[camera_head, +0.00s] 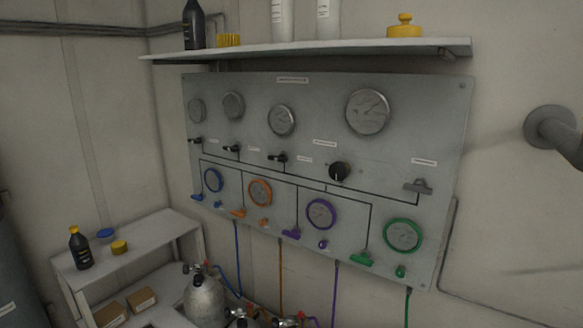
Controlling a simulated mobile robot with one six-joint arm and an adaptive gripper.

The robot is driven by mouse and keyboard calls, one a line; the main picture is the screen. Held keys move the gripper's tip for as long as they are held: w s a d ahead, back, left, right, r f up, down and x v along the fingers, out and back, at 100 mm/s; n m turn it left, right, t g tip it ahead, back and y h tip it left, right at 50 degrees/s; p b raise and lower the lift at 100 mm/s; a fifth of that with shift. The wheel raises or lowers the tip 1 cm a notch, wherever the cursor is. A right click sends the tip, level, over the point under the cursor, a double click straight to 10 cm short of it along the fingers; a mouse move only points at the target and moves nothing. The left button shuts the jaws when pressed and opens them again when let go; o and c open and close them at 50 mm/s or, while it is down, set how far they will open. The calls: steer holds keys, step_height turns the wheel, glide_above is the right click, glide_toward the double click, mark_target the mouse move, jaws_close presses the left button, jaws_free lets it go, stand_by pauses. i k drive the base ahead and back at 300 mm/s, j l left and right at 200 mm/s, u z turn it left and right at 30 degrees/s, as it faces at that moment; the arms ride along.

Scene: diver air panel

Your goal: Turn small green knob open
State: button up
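The small green knob (400,271) is at the lower right of the grey wall panel (270,158), just below the green-ringed gauge (403,235). It is too small in this view to tell whether it is turned open or closed. A larger green handle (361,259) sits to its left, at the end of a black line. A green hose (407,306) hangs below the knob. My gripper is not in view, and nothing covers the knob.
A shelf (330,49) with bottles runs above the panel. Purple (323,244), orange and blue knobs sit left of the green one. A grey pipe fitting (550,126) sticks out at right. A gas cylinder (205,301) and a white side shelf (150,234) stand at lower left.

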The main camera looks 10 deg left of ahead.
mark_target(400, 272)
steer(key=k+l+z, duration=0.1)
steer(key=l+z, duration=0.45)
steer(key=z, duration=0.15)
steer(key=l+z, duration=0.35)
steer(key=k+j, duration=0.05)
